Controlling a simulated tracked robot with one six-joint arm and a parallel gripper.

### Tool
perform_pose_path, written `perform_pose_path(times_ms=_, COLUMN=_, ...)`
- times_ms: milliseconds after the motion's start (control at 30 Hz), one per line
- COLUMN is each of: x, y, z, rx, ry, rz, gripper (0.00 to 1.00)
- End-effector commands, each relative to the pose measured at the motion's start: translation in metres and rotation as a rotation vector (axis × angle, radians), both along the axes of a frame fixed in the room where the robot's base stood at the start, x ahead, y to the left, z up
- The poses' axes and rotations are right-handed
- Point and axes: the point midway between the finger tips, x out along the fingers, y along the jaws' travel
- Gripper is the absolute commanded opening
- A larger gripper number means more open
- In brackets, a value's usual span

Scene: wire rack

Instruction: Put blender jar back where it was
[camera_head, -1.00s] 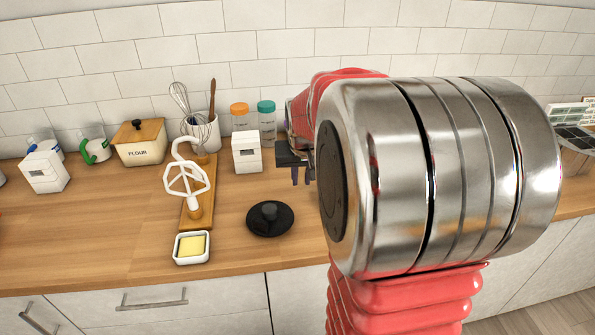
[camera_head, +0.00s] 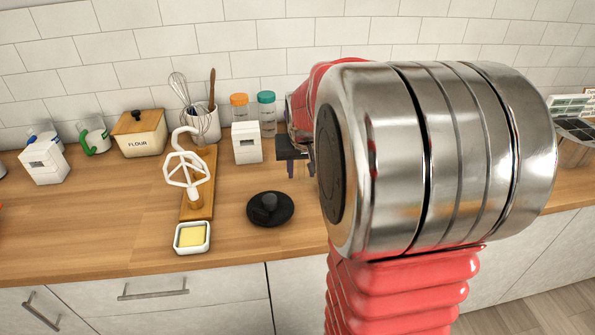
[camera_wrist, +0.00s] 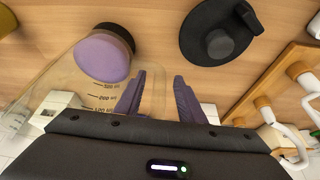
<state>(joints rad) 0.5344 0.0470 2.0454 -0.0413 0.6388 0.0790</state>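A clear blender jar (camera_wrist: 62,84) with ml marks shows at the left in the wrist view. A black ring with a purple disc (camera_wrist: 103,55) is at its end. I cannot tell whether it stands or lies. My arm hides it in the head view. The left finger overlaps the jar's marked side in the picture; contact is unclear. In the head view my gripper (camera_head: 300,167) is partly hidden behind my arm, above the counter.
A round black lid (camera_head: 270,209) lies on the counter (camera_head: 110,215) near its front edge. Left of it are a board (camera_head: 197,205) with a white whisk and a butter dish (camera_head: 191,237). A white box (camera_head: 246,144), canisters and a utensil crock stand behind.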

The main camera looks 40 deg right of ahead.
Motion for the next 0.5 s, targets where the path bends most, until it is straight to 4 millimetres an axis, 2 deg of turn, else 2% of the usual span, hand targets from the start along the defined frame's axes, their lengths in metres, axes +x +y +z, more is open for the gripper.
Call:
perform_pose_path(times_ms=267, x=-0.005, y=0.004, z=0.018, rx=-0.002, ry=-0.002, rz=0.000, gripper=0.36)
perform_pose_path(times_ms=500, x=-0.018, y=0.012, z=0.054, rx=-0.002, ry=-0.004, rz=0.001, gripper=0.36)
